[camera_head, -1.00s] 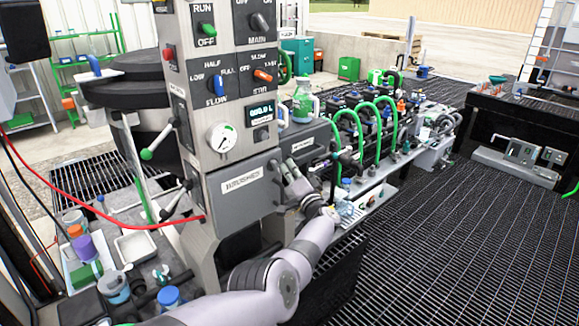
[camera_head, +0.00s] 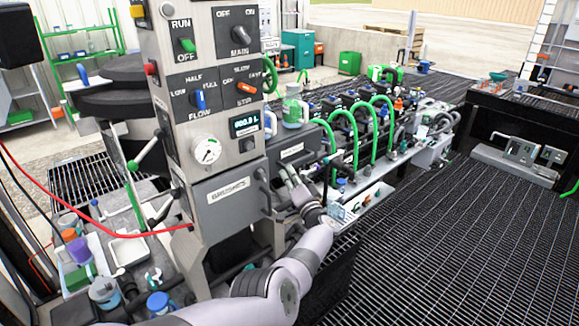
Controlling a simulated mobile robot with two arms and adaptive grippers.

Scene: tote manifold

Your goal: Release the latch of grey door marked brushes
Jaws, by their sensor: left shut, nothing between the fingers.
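The grey door marked brushes (camera_head: 222,203) is on the lower part of the grey control column, with a white label on its face. A grey latch handle (camera_head: 265,190) stands at the door's right edge. My left gripper (camera_head: 284,173) is shut and empty, just right of the latch. A narrow gap seems to show between them; I cannot tell whether they touch. The door looks closed. My right gripper is not in view.
The column carries switches, a gauge (camera_head: 206,150) and a small display above the door. Green hoses (camera_head: 358,125) and a tray (camera_head: 362,201) lie to the right. A red cable (camera_head: 110,232) runs in from the left. Dark grated floor is open at right.

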